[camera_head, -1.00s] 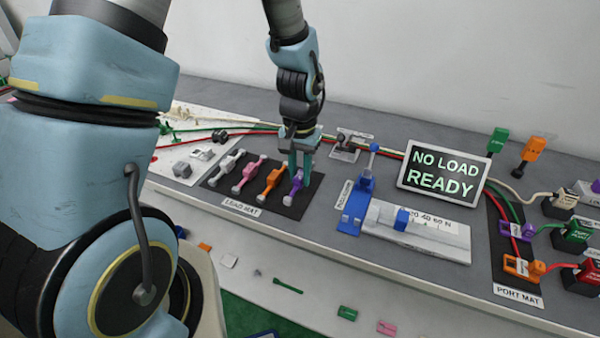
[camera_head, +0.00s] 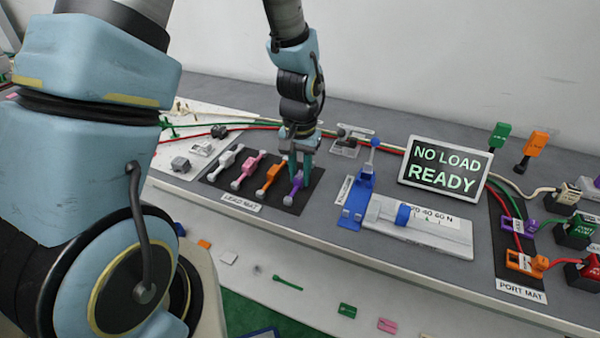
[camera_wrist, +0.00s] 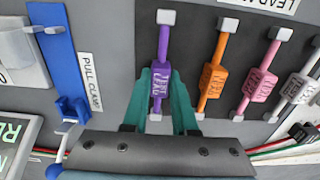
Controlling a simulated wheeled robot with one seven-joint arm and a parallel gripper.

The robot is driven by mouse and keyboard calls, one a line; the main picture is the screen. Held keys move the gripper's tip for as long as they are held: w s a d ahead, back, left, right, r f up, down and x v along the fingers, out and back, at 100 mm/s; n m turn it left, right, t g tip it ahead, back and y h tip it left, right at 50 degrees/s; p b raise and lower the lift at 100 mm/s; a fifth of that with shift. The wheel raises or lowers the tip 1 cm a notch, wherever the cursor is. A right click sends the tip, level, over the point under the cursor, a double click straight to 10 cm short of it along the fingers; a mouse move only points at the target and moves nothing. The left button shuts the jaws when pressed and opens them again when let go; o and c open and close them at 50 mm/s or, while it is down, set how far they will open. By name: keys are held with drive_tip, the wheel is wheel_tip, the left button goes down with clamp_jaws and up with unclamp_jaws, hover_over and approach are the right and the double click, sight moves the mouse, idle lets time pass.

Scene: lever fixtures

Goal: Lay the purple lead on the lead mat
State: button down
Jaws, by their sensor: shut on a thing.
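The purple lead (camera_head: 298,184) is at the right end of the dark lead mat (camera_head: 289,208), beside the orange lead. In the wrist view the purple lead (camera_wrist: 162,65) lies lengthwise between the two teal fingers of my gripper (camera_wrist: 160,85), which is shut on its labelled middle body. Its grey end blocks show beyond the fingers. In the head view my gripper (camera_head: 300,168) points down over the mat and hides part of the lead. The lead appears on or very close to the mat; I cannot tell whether it touches.
An orange lead (camera_head: 269,177), a pink lead (camera_head: 248,170) and a white lead (camera_head: 226,161) lie in a row on the mat. A blue pull clamp (camera_head: 354,202) stands to the right. A screen (camera_head: 445,167) reads "NO LOAD READY". Cables run behind my gripper.

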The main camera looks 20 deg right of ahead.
drive_tip(key=shift+f, duration=0.25)
drive_tip(key=shift+c, duration=0.7)
unclamp_jaws()
drive_tip(key=shift+r, duration=0.15)
drive_tip(key=shift+r+p, duration=2.8)
drive_tip(key=shift+r, duration=0.6)
